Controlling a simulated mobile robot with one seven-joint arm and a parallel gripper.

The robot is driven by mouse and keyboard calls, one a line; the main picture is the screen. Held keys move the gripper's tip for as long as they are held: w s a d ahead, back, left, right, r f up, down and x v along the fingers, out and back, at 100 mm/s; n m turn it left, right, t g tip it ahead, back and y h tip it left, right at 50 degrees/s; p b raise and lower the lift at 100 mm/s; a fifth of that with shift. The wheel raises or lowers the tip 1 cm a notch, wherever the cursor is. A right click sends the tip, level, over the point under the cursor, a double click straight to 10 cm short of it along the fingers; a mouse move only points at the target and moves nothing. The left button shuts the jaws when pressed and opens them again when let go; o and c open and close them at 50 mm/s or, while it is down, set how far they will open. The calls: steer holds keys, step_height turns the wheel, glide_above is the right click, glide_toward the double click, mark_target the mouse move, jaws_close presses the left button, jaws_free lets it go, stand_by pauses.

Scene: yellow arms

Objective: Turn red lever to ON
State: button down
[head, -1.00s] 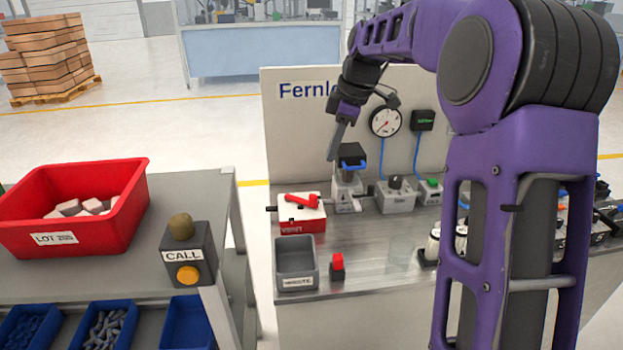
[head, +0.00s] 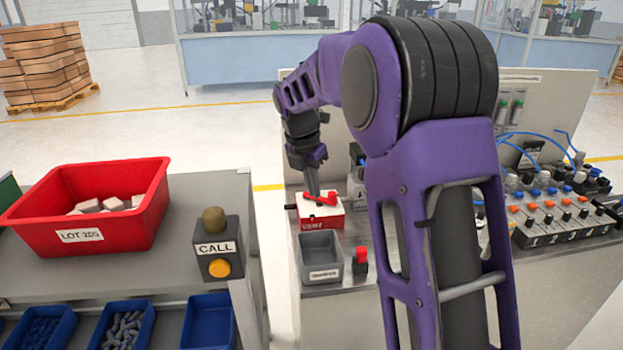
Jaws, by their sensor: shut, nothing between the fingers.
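The red lever (head: 322,198) lies on top of a white and red box (head: 321,216) on the workbench. My gripper (head: 313,193) points down at the lever, with its fingertips at or just behind the lever's left part. The fingers are shut and hold nothing. I cannot tell whether the fingertips touch the lever. Any ON or OFF marking is too small to read.
A grey bin (head: 320,258) and a small red-topped block (head: 360,262) stand in front of the lever box. My arm hides much of the bench middle. A valve panel (head: 560,215) is at right. A red crate (head: 95,205) and call box (head: 218,246) are at left.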

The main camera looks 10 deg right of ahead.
steer(key=w+d+f, duration=0.2)
steer(key=f, duration=0.1)
steer(key=w+d+f, duration=0.1)
steer(key=shift+f+b, duration=0.25)
steer(key=shift+b, duration=0.1)
steer(key=shift+w+d, duration=0.3)
steer(key=shift+d, duration=0.05)
steer(key=shift+d+r+p, duration=0.1)
steer(key=shift+d+p, duration=0.1)
steer(key=shift+p, duration=0.15)
